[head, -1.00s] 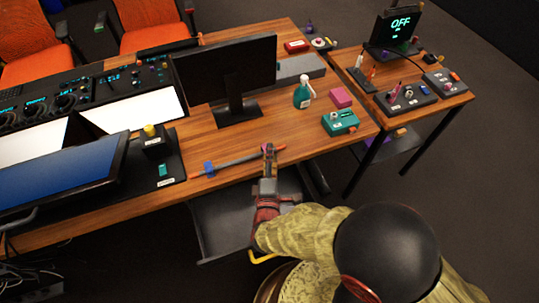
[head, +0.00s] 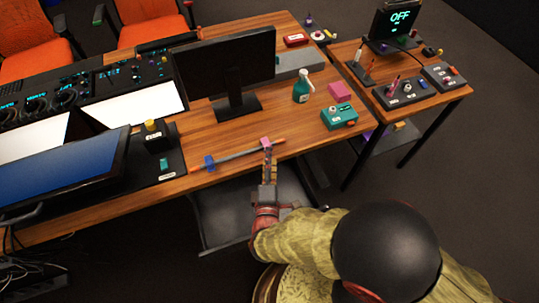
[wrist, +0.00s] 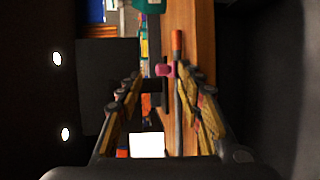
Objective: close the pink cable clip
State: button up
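The pink cable clip (head: 266,143) sits on the desk near the right end of a grey cable (head: 238,155) along the front edge. In the wrist view the pink clip (wrist: 164,69) is beside the cable (wrist: 179,105), between and beyond the fingertips. I cannot tell whether its lid is up or down. My gripper (head: 268,153) is just in front of the clip, pointing at it. In the wrist view my gripper (wrist: 160,80) has its two fingers spread wide with nothing between them.
A blue clip (head: 209,161) is on the cable's left part. A teal box (head: 339,117), a pink block (head: 340,92) and a green spray bottle (head: 302,90) stand to the right. A monitor (head: 228,70) stands behind. The desk (head: 285,127) is bare around the clip's right side.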

jog(key=s, duration=0.1)
jog(key=s+p, duration=0.1)
jog(key=s, duration=0.1)
jog(key=s+r, duration=0.1)
jog(key=shift+s+a, duration=0.2)
jog(key=shift+a, duration=0.1)
jog(key=shift+s, duration=0.1)
dwell(0.7)
jog(key=s+r, duration=0.1)
jog(key=s, duration=0.6)
jog(key=shift+a, duration=0.45)
jog(key=shift+s, duration=0.1)
dwell(0.4)
